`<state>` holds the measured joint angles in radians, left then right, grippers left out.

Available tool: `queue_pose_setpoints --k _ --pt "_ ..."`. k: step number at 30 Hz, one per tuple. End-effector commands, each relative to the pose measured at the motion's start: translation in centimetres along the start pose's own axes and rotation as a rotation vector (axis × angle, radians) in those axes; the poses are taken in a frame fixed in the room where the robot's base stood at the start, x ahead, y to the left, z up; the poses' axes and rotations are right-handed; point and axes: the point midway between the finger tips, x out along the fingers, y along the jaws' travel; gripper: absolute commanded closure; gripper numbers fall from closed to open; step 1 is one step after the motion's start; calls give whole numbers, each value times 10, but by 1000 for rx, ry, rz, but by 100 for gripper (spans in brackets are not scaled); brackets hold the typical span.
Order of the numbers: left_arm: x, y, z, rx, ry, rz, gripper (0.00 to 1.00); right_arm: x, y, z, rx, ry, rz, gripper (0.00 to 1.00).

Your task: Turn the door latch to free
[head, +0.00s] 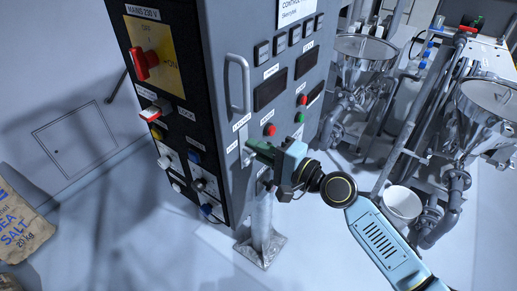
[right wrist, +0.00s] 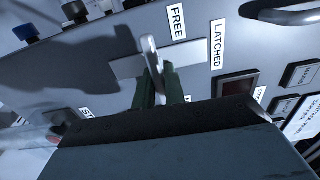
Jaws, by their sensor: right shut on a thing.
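The door latch is on the front of the grey control cabinet. In the right wrist view its silver lever (right wrist: 151,52) stands up from a pale backing plate (right wrist: 126,67), beside the FREE label (right wrist: 177,22). The LATCHED label (right wrist: 218,45) is farther right. My right gripper (right wrist: 163,86) has its dark green fingers shut on the lever. In the head view my right gripper (head: 257,150) is against the cabinet front, below the door handle (head: 237,84), and largely hides the latch. My left gripper is not in view.
The cabinet (head: 217,45) carries a red mains switch (head: 146,64) on its left side, and buttons and displays on its front. Steel hoppers (head: 364,48) and a white bucket (head: 402,204) stand to the right. A salt sack (head: 22,222) lies at the left. Floor in front is clear.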

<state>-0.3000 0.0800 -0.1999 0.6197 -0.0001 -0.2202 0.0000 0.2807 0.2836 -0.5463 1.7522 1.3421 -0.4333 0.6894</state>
Motion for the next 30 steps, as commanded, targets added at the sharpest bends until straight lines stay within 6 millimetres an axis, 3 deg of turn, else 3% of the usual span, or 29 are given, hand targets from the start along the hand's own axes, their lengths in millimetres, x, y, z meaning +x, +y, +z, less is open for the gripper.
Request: queue_pose_setpoints --k 1,2,6,17,20,30 --pt "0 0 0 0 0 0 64 0 0 0 0 1 0 100" --pt "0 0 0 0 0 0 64 0 0 0 0 1 0 84" --pt "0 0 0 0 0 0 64 0 0 0 -1 1 0 67" --pt "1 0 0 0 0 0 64 -6 1 0 -1 1 1 67" --pt "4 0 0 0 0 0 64 -20 2 0 -3 1 3 67" --pt "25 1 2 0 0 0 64 -95 5 0 -3 1 5 67"
